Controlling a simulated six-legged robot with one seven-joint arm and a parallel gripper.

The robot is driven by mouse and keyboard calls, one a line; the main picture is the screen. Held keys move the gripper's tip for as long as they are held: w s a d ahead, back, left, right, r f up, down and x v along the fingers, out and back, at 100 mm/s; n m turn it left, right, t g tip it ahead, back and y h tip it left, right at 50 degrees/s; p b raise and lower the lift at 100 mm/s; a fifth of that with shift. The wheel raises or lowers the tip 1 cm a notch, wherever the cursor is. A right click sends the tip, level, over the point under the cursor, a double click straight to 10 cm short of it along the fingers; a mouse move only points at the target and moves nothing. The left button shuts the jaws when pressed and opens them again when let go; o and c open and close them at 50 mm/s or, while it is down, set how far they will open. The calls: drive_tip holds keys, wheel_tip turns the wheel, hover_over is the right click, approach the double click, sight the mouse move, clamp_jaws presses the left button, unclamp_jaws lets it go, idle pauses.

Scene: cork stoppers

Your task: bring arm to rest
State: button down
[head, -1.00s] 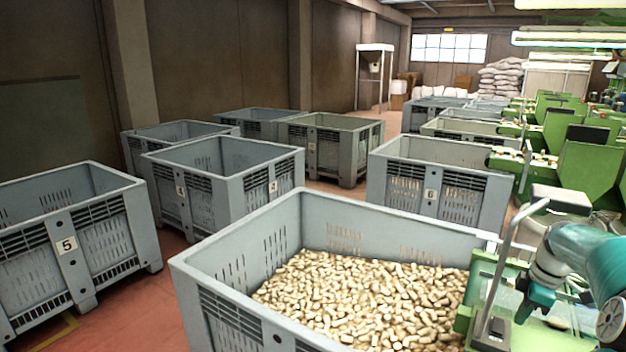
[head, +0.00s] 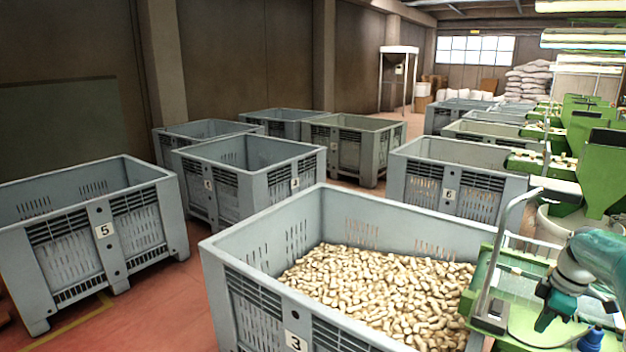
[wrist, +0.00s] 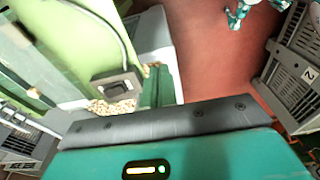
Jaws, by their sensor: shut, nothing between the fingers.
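My arm comes in at the lower right of the head view, with its teal and white links bent over a green machine. My gripper (head: 548,318) is small there, pointing down beside the machine's metal frame, shut with nothing held.
Other grey bins, including bin 5 (head: 150,238), stand behind and left. Red floor (head: 160,310) is clear between bins; it also shows in the wrist view (wrist: 215,55).

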drive_tip(key=s+a+r+m+h, duration=0.1)
drive_tip(key=a+r, duration=0.2)
drive_tip(key=a, duration=0.5)
drive_tip(key=s+a+r+m+t, duration=0.15)
drive_tip(key=a+r, duration=0.25)
drive_tip(key=a, duration=0.4)
drive_tip(key=s+a+r+m+h, duration=0.1)
drive_tip(key=a+r+m, duration=0.15)
drive_tip(key=a, duration=0.55)
drive_tip(key=s+a+f+m+t, duration=0.1)
drive_tip(key=s+a+m+t, duration=0.2)
drive_tip(key=s+a, duration=1.2)
drive_tip(key=shift+a+m+y, duration=0.2)
drive_tip(key=shift+m+y, duration=0.2)
drive_tip(key=shift+m, duration=0.5)
